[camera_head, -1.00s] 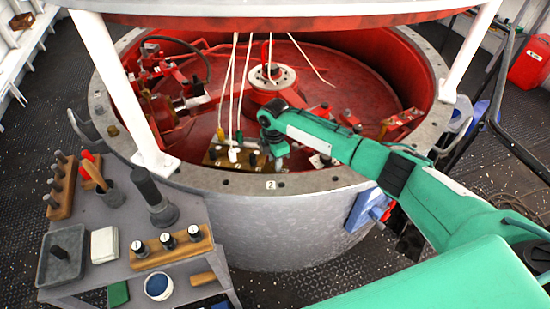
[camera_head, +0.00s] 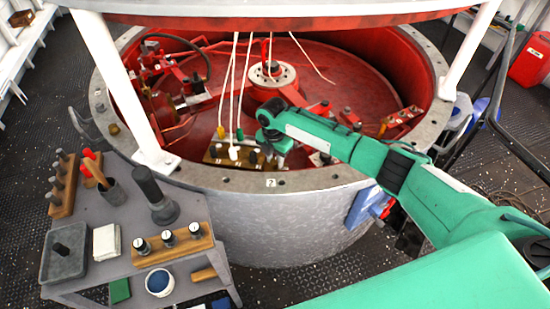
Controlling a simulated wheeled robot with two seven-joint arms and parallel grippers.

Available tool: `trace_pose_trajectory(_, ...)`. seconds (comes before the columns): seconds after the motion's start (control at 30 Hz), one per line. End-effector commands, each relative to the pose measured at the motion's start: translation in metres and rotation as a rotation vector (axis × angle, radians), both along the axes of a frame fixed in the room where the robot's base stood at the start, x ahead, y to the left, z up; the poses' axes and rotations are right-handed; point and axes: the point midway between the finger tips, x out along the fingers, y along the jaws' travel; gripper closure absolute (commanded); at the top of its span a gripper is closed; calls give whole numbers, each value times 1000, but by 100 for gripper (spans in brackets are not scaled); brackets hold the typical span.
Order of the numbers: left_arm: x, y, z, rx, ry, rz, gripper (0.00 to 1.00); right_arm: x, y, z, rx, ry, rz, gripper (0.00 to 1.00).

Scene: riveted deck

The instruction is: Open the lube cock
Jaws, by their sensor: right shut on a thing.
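My right arm reaches in from the right over the rim of the round red well. The gripper is shut on a small fitting there, which I take for the lube cock. The fingers and wrist hide most of it, so its handle angle cannot be told. My left gripper is not in view.
The grey well rim (camera_head: 225,180) runs close below my right forearm. White posts (camera_head: 112,85) stand at left and right, with pale cords hanging over the block. A grey bench (camera_head: 125,215) at left holds several tools. Red pipework (camera_head: 195,95) fills the well's left side.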

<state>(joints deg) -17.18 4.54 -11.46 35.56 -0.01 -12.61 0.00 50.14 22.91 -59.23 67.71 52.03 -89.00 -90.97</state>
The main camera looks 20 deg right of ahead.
Motion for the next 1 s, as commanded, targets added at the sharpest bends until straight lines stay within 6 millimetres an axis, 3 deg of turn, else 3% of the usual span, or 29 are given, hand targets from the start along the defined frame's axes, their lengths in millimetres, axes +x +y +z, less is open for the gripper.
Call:
trace_pose_trajectory(0.27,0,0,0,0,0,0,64,1,0,1,0,-2,1,92)
trace_pose_trajectory(0.3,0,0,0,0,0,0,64,1,0,1,0,-2,1,64)
trace_pose_trajectory(0.4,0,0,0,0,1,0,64,0,0,1,0,-1,1,48)
trace_pose_trajectory(0.77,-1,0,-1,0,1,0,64,1,0,6,0,-2,0,48)
trace_pose_trajectory(1.0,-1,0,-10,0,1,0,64,3,2,48,2,-6,1,48)
